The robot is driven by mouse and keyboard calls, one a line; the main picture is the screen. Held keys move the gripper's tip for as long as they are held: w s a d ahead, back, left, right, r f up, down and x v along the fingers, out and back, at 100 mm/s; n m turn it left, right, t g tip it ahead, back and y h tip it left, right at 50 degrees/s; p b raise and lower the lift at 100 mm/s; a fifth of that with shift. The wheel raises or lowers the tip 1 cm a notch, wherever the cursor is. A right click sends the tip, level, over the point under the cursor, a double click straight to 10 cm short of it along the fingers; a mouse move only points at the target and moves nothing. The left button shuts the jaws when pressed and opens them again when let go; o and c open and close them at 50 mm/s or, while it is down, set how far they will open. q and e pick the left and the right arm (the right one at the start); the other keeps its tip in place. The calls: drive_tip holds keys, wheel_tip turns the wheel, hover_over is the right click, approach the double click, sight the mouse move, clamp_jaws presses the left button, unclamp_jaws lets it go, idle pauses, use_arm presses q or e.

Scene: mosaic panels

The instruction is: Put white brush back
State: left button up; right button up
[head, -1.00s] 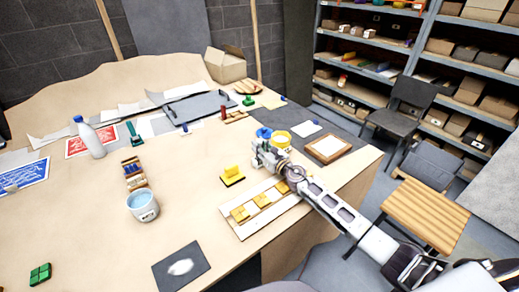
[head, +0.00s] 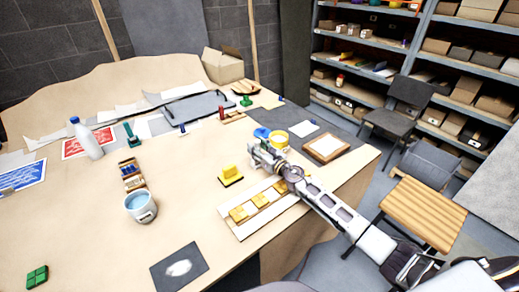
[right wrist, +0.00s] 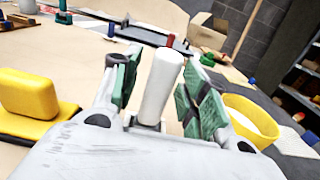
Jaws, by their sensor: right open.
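My right gripper (head: 256,151) is open above the right part of the table, between a yellow block-shaped item (head: 231,173) and a yellow tub (head: 280,141). In the right wrist view, a white rounded rod (right wrist: 160,82) stands between its green-padded fingers, with gaps visible beside it. It looks like the white brush's handle. Its lower end is hidden behind the gripper body, and I cannot tell any bristles. The wrist view also shows the yellow block (right wrist: 30,95) at left and the yellow tub (right wrist: 250,120) at right. My left gripper is not in view.
A panel with yellow tiles (head: 240,231) lies just in front of my right arm. A wooden frame (head: 326,147) is to its right. A blue cup (head: 140,206), a brush box (head: 133,176) and a white bottle (head: 87,141) stand left. The table's middle is mostly bare.

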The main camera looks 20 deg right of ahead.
sight(259, 148)
drive_tip(key=shift+r, duration=0.15)
drive_tip(key=shift+v, duration=2.95)
drive_tip(key=shift+b+v, duration=0.6)
drive_tip(key=shift+v, duration=2.45)
